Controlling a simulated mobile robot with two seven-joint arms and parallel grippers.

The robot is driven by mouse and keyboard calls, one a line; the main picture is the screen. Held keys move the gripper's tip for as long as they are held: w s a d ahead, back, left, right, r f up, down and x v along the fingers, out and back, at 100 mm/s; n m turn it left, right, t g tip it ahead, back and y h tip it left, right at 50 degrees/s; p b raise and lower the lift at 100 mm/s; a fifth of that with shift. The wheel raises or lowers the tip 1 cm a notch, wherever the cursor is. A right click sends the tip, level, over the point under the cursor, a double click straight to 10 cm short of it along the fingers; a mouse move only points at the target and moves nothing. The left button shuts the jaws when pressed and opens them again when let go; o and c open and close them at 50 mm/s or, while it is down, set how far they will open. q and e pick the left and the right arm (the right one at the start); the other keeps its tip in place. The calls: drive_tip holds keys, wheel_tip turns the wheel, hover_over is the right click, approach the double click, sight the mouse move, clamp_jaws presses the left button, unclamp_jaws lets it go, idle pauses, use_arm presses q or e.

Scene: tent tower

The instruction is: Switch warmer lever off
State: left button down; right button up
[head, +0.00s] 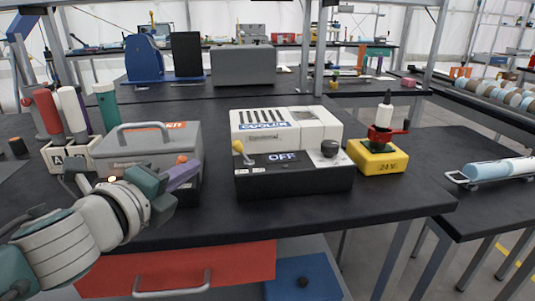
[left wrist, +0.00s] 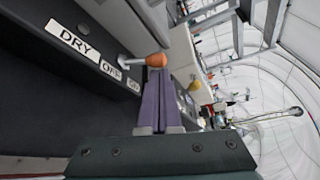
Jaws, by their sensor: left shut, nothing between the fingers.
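The warmer appears to be the grey box (head: 150,145) with a top handle, left of centre on the table in the head view. Its lever has an orange knob (head: 182,159). In the left wrist view the orange knob (left wrist: 157,60) sticks out from a dark front panel with DRY, OFF and ON labels (left wrist: 111,70). My left gripper (head: 190,170) has purple fingers, shut and empty, with their tips right by the knob. In the left wrist view the fingers (left wrist: 160,100) end just below the knob; I cannot tell whether they touch. The right gripper is out of view.
A white and black cooler (head: 290,130) with a yellow-knobbed lever (head: 238,147) and an OFF display stands to the right. A yellow box (head: 377,157) with a red crank is beyond it. A holder (head: 60,155) with coloured bottles is at left. A red drawer (head: 180,270) is below.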

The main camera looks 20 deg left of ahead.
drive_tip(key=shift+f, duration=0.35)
use_arm(q)
drive_tip(key=shift+s+a+r+n+t+b, duration=0.15)
drive_tip(key=shift+n+t+b, duration=0.15)
drive_tip(key=shift+n+b, duration=0.3)
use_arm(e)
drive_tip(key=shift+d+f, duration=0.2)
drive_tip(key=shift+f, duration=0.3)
